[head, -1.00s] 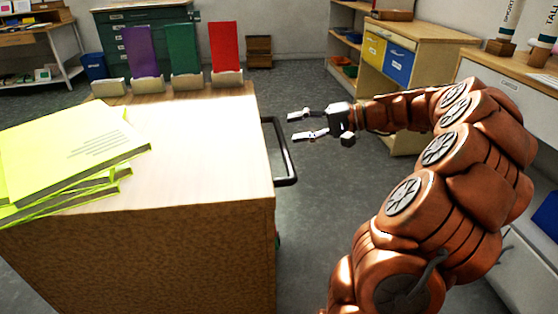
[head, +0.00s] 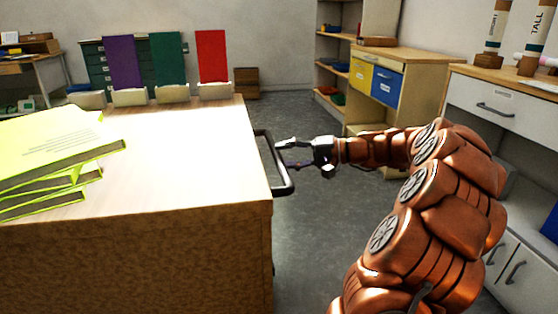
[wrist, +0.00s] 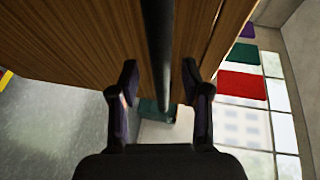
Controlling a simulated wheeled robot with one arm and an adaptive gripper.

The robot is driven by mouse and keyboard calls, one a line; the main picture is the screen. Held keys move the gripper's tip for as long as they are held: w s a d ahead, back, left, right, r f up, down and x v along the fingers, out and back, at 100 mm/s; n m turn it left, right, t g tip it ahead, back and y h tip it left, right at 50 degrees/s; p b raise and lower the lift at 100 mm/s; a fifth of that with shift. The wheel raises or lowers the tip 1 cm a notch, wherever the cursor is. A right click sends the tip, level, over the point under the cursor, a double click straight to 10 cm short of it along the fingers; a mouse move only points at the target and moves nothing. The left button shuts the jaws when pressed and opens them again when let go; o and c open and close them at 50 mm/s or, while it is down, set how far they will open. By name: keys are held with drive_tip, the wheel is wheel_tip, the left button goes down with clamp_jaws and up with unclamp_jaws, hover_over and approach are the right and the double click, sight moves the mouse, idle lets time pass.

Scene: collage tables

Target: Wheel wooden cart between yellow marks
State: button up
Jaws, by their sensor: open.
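The wooden cart (head: 190,165) fills the left of the head view, with a dark handle (head: 289,186) on its right side. My gripper (head: 284,154) is open at the handle, level with its upright bar. In the wrist view, the dark handle bar (wrist: 160,45) runs between the two spread fingers (wrist: 160,85) of my gripper. The fingers stand apart on either side of it and do not grip it. A yellow strip (wrist: 5,78), perhaps a floor mark, shows at the left edge of the wrist view. No other yellow mark is visible.
Yellow-green books (head: 50,160) lie stacked on the cart's left. Purple (head: 122,62), green (head: 168,60) and red (head: 212,56) panels stand in holders at its far edge. A shelf desk (head: 420,70) and white drawers (head: 500,105) stand right. Grey floor (head: 330,225) is open between.

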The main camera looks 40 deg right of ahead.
drive_tip(key=shift+x, duration=1.1)
drive_tip(key=shift+c, duration=0.4)
clamp_jaws()
